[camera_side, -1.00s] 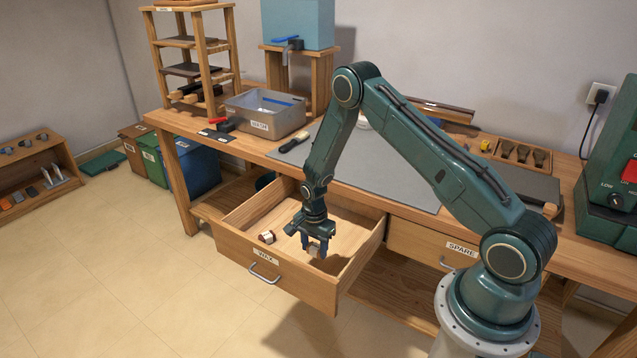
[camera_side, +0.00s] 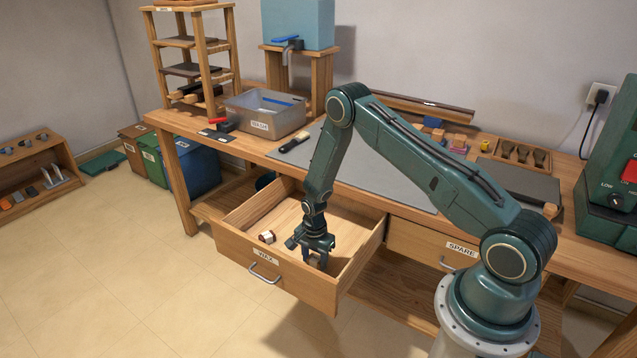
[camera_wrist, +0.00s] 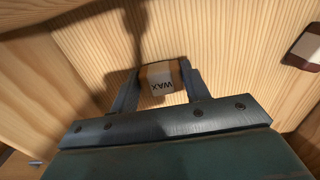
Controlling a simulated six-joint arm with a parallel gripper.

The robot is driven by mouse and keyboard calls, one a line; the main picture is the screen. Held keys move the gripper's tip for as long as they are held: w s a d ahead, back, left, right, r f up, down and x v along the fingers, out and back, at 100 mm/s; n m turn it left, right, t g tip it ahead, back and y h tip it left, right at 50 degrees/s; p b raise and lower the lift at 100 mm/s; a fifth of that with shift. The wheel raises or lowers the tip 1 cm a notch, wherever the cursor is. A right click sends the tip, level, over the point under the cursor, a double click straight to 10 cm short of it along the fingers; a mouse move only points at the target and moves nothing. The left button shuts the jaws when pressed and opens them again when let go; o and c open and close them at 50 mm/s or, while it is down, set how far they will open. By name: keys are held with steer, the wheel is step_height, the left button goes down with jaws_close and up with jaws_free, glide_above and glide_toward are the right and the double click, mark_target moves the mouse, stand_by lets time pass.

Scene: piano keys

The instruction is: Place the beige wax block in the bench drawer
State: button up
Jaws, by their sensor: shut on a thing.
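The beige wax block (camera_wrist: 160,79), with a white band marked WAX, is between the two fingers of my gripper (camera_wrist: 158,90) in the wrist view. My gripper is shut on it. In the side view my gripper (camera_side: 316,260) is down inside the open drawer labelled WAX (camera_side: 322,291), near its front right part. The block is mostly hidden by the fingers there. The block looks close to the drawer floor; I cannot tell whether it touches it.
A dark red block with a white band (camera_side: 267,237) lies in the drawer, left of my gripper; it shows at the wrist view's right edge (camera_wrist: 306,47). The drawer walls stand around my gripper. A closed SPARE drawer (camera_side: 418,246) is to the right.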

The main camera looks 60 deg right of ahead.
mark_target(315, 260)
steer(key=shift+f, duration=0.1)
steer(key=o, duration=1)
steer(key=shift+r, duration=6.15)
